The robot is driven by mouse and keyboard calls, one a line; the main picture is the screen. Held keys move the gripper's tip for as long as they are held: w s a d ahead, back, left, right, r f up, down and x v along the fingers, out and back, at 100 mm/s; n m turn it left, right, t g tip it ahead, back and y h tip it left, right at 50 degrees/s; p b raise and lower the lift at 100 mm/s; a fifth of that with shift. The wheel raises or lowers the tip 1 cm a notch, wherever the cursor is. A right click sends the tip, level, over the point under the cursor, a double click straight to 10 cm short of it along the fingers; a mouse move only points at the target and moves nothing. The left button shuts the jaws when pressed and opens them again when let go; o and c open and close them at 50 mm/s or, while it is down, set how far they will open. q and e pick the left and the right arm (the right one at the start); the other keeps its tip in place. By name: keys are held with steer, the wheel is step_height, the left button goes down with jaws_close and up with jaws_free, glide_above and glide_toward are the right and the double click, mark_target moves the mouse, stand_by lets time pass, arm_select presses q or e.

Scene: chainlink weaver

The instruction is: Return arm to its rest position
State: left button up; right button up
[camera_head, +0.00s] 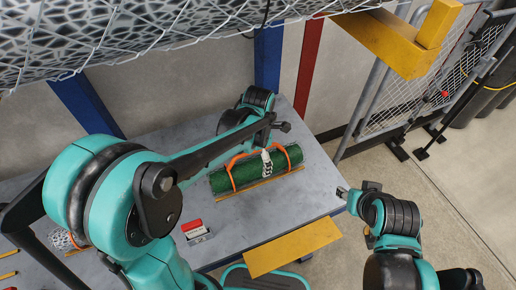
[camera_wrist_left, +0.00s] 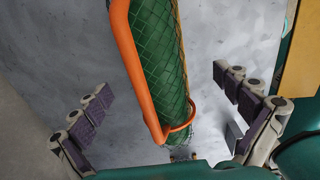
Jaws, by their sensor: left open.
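A green mesh roll (camera_head: 220,182) with an orange frame lies on the grey table (camera_head: 325,196) in the head view. It fills the middle of the left wrist view (camera_wrist_left: 158,60), with the orange frame (camera_wrist_left: 130,75) along its side. My left arm reaches over the table from the left. My left gripper (camera_head: 267,164) is at the middle of the roll in the head view. In the left wrist view its fingers (camera_wrist_left: 162,85) are spread wide, one on each side of the roll and apart from it. My right gripper (camera_head: 343,193) is off the table's right edge, small and unclear.
A red-topped item (camera_head: 193,226) lies on the table before the roll. A pale mesh roll (camera_head: 62,240) shows partly behind my left arm. Wire mesh (camera_head: 130,35) hangs above. A yellow beam (camera_head: 388,45) is at upper right, a yellow bar (camera_head: 292,247) at the table's front edge.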

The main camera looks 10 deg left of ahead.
arm_select(q)
step_height(320, 180, up, 6)
steer(key=shift+s+a+r+m, duration=0.2)
steer(key=shift+s+a+m, duration=0.1)
steer(key=shift+m, duration=0.3)
steer(key=s+a+m+t, duration=0.3)
steer(key=s+a+m, duration=0.1)
steer(key=m, duration=0.7)
steer(key=s+a+r+m+t, duration=0.1)
steer(key=s+a+m+t, duration=0.2)
steer(key=s+m, duration=0.4)
steer(key=m+t, duration=0.1)
steer(key=m, duration=0.4)
steer(key=shift+a+m, duration=0.3)
steer(key=shift+a, duration=0.05)
